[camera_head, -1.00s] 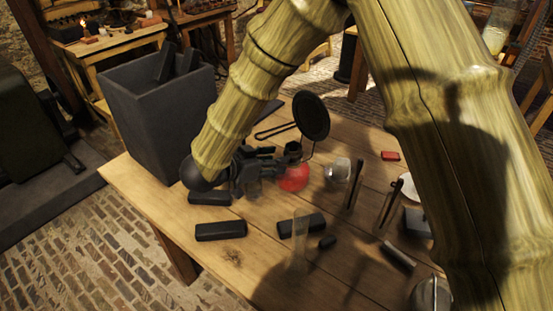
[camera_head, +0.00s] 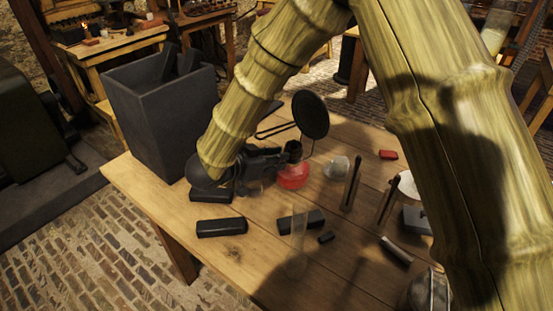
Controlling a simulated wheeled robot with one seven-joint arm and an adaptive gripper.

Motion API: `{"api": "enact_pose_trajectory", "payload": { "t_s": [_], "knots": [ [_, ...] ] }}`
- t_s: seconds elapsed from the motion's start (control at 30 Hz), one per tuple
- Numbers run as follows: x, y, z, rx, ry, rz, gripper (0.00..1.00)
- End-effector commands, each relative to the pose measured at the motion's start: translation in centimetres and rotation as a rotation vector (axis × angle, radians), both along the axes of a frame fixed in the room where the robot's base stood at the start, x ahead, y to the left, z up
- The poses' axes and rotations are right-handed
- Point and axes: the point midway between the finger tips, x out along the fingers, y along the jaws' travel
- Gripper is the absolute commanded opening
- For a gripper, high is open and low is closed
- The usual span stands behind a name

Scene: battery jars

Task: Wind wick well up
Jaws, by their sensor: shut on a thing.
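A small lamp with a red glass body (camera_head: 293,177) stands on the wooden table, with a dark burner part (camera_head: 293,150) above it. A round black disc (camera_head: 311,115) rises beside it on a thin stem. My gripper (camera_head: 284,160) reaches in from the left, low over the table, with its fingers against the lamp's dark upper part. It is shut on a part there. The wick and any winding knob are too small or hidden by the fingers to make out.
A tall dark bin (camera_head: 160,115) stands at the table's left corner. Black blocks (camera_head: 222,227) lie near the front edge. A clear glass cylinder (camera_head: 297,245), a small glass vessel (camera_head: 337,168), dark upright rods (camera_head: 351,184) and a red block (camera_head: 388,154) stand or lie around the lamp.

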Motion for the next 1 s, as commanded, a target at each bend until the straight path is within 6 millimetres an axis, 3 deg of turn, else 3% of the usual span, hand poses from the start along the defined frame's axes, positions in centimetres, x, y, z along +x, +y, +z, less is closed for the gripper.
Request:
{"api": "enact_pose_trajectory", "payload": {
  "t_s": [0.37,1.0],
  "knots": [
    [-0.2,0.0,-0.3,0.111,-0.135,0.004,0.00],
    [-0.6,-0.3,-1.1,0.480,-0.606,0.003,0.00]
  ]
}}
